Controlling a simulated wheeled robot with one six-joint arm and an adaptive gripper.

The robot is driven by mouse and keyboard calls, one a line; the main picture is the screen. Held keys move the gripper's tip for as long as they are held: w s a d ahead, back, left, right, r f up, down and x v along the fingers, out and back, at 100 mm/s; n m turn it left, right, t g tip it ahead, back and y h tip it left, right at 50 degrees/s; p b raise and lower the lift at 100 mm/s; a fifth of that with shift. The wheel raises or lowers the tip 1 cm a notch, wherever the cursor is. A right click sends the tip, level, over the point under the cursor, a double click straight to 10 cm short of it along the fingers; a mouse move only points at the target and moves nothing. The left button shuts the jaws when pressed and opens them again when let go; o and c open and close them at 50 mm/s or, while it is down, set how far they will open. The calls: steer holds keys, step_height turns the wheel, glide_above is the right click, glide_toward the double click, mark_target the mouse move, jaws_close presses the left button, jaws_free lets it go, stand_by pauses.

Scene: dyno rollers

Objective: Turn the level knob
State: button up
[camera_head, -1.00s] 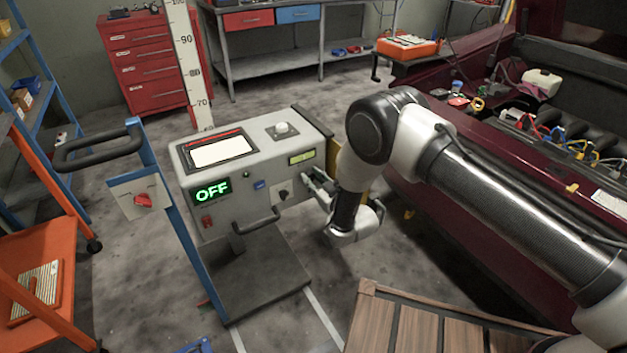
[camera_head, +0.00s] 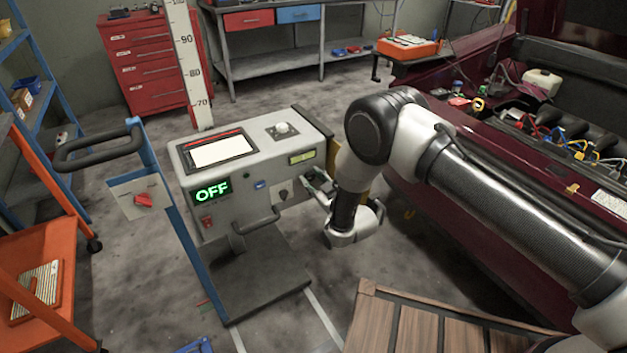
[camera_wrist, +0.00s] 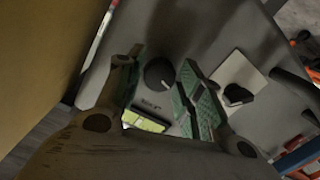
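A grey machine (camera_head: 215,150) on a stand has a display (camera_head: 212,190) reading OFF in green. In the wrist view, a round black knob (camera_wrist: 158,73) sits on its grey panel, with small lettering beside it too blurred to read. My gripper (camera_wrist: 162,62) is open, with its green-padded fingers on either side of this knob; I cannot tell whether they touch it. In the head view my gripper (camera_head: 318,184) is at the panel's right end and hides the round knob. A second dark knob on a pale plate (camera_wrist: 238,88) lies right of the fingers.
A black handle (camera_head: 257,222) sticks out from the machine's front, and a red switch (camera_head: 206,221) is below the display. A yellow-green label (camera_wrist: 147,121) is near my fingers. A dark red car (camera_head: 470,195) stands to the right, with a wooden slatted surface (camera_head: 420,325) in front.

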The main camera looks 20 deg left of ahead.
steer(key=shift+o, duration=0.6)
steer(key=v, duration=1.2)
steer(key=shift+r, duration=0.1)
